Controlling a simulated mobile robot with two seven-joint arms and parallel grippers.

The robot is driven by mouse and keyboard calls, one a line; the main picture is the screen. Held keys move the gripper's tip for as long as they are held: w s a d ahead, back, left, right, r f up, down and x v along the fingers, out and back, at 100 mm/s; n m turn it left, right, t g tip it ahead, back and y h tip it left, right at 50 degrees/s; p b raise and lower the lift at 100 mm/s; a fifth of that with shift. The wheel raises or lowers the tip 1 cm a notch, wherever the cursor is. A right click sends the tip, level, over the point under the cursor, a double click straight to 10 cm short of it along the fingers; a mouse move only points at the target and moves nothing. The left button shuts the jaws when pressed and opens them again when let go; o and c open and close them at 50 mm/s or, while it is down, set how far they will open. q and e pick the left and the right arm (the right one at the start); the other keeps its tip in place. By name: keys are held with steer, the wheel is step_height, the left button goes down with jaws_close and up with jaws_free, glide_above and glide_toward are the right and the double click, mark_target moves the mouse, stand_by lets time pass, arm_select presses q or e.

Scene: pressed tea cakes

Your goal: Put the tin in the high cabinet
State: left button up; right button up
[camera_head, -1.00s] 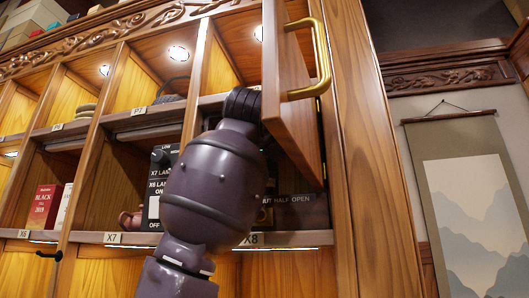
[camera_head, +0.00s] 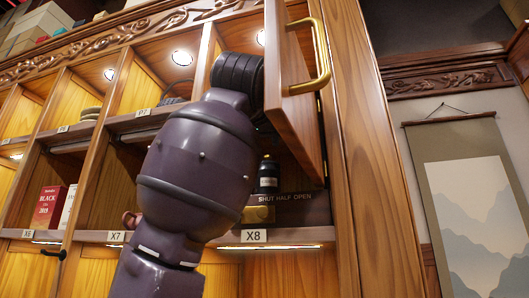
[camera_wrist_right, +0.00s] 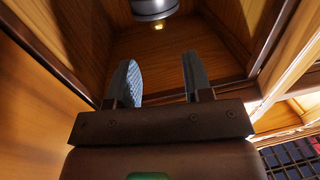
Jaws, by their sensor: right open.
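The high cabinet's wooden door (camera_head: 290,75) stands open, with a brass handle (camera_head: 324,60). My right arm reaches up beside it, and its gripper is hidden in the head view. In the right wrist view my right gripper (camera_wrist_right: 160,80) is open, with nothing between its two fingers, and faces into a wooden compartment (camera_wrist_right: 165,50). A grey round thing (camera_wrist_right: 152,8), cut off by the top edge, lies beyond the fingertips and apart from them; it may be the tin, but I cannot tell. My left gripper is not in view.
A dark bottle-like container (camera_head: 268,177) stands in the X8 compartment above a plate reading "SHUT HALF OPEN" (camera_head: 287,198). A red box (camera_head: 48,207) is in a left compartment. The cabinet's side post (camera_head: 365,150) stands right of the door; a scroll (camera_head: 470,200) hangs beyond.

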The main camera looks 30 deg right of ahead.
steer(key=v, duration=0.5)
steer(key=shift+b, duration=0.4)
